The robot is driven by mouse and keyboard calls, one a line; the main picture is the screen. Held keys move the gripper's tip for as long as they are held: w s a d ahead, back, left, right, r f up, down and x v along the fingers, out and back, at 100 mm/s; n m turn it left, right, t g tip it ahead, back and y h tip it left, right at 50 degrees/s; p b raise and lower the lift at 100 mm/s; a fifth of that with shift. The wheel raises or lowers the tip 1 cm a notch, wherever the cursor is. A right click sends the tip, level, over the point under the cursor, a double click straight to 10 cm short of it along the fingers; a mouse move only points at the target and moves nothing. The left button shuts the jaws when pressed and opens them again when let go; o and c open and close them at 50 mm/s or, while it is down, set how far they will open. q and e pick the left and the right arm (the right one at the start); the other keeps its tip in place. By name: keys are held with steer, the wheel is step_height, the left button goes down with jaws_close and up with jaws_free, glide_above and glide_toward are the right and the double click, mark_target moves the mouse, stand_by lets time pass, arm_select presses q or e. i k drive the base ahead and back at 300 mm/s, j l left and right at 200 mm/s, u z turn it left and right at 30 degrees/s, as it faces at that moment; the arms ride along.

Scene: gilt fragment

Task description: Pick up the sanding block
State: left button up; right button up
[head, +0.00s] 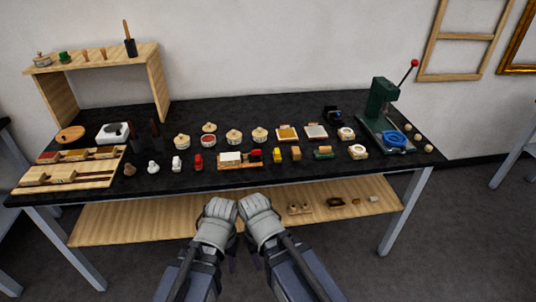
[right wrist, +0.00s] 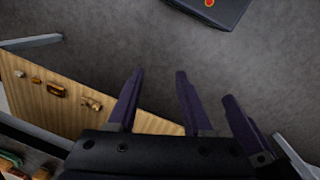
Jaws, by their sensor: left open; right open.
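I cannot tell for certain which small piece on the black worktable (head: 300,105) is the sanding block. Small block-like pieces stand near the front edge: a yellow one (head: 277,155), an orange-tan one (head: 295,153) and a green and tan one (head: 323,152). My left gripper (head: 232,262) is open, in front of the table and below its top, apart from these pieces. My right gripper (right wrist: 183,85) is open beside it; its dark purple fingers hold nothing in the right wrist view, with grey floor behind them.
A green press (head: 379,103) with a blue coil stands at the table's right. A wooden riser (head: 150,68) and wooden trays (head: 70,175) are at left. Lidded pots line the middle. A lower wooden shelf (head: 130,222) holds small pieces. The back middle of the table is clear.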

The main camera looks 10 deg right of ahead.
mark_target(296, 152)
steer(key=i+l, duration=0.1)
steer(key=i, duration=0.3)
steer(key=i+l, duration=0.1)
steer(key=i, duration=0.35)
steer(key=z, duration=0.05)
